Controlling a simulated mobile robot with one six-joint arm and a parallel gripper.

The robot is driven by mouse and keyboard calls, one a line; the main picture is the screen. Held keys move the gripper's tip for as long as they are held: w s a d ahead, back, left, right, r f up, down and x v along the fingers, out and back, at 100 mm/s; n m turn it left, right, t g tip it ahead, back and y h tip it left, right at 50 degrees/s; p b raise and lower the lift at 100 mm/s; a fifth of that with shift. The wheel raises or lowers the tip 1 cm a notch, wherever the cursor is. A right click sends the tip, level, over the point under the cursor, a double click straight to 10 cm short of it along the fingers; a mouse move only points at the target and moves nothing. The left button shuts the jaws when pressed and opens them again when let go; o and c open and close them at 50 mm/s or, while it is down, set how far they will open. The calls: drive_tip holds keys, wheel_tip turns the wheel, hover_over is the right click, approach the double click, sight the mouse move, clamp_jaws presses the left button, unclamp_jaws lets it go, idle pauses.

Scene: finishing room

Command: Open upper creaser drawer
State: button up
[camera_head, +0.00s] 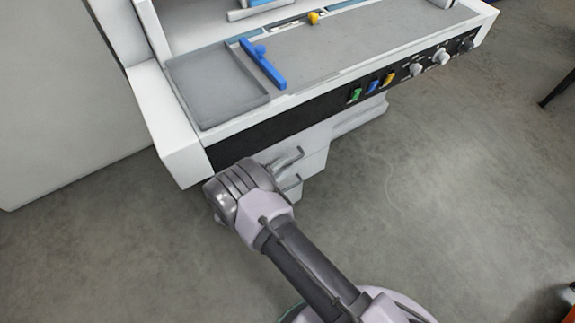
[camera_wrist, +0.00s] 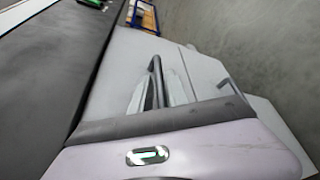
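The creaser's upper drawer (camera_wrist: 118,70) is a pale grey front below the machine's black control strip. It looks closed. Its dark bar handle (camera_wrist: 156,77) stands out from the front in the wrist view. My gripper (camera_wrist: 157,88) is at this handle, with one pale finger on each side of the bar. The fingers look apart, and I cannot tell whether either touches the bar. In the head view my gripper (camera_head: 288,160) is at the drawer front, and my wrist hides part of it. The lower drawer's handle (camera_head: 292,184) is just below.
The creaser's top (camera_head: 350,52) carries a grey tray (camera_head: 215,84), a blue guide bar (camera_head: 263,64) and a yellow knob (camera_head: 313,18). Green, blue and yellow switches and knobs line the front strip. The grey floor (camera_head: 440,190) before the machine is clear.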

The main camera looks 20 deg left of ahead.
drive_tip(key=shift+w+d, duration=0.2)
drive_tip(key=shift+w, duration=0.3)
drive_tip(key=shift+c, duration=0.4)
clamp_jaws()
idle(0.7)
